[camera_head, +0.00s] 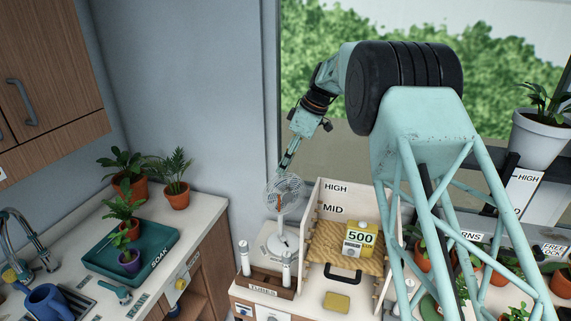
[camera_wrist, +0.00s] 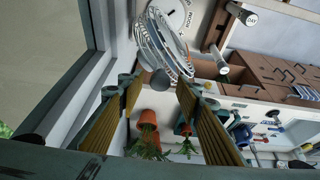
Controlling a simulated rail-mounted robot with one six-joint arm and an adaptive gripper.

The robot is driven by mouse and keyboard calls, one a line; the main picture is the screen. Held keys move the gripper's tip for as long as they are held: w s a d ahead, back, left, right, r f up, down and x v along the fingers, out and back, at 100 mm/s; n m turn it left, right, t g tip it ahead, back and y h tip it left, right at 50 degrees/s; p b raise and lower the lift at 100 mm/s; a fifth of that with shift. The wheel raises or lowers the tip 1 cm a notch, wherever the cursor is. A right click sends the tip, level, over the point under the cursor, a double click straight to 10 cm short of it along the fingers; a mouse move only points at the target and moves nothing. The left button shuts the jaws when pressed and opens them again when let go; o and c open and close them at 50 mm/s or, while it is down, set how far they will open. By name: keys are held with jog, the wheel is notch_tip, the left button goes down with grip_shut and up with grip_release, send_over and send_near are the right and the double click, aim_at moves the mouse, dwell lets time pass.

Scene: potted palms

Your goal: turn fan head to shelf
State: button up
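A small white desk fan with a round wire-cage fan head (camera_head: 285,193) stands left of the wooden shelf unit (camera_head: 313,205), which is marked HIGH and MID. The shelf bears a yellow pack (camera_head: 360,240) labelled 500. In the head view my gripper (camera_head: 284,164) points down just above the fan head. In the wrist view the fan head (camera_wrist: 163,38) lies beyond the fingertips. My gripper (camera_wrist: 158,84) has its two ridged fingers well apart. A grey round knob shows in the gap between the tips; I cannot tell whether either finger touches it.
A wooden rack with white tubes (camera_head: 265,275) stands in front of the fan. A green tray (camera_head: 130,250) with potted plants lies on the left counter. The window and wall are close behind my arm. Potted plants crowd the right side, partly hidden by my arm.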

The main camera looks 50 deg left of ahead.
jog(key=shift+r, duration=0.1)
jog(key=v, duration=1.2)
dwell(0.8)
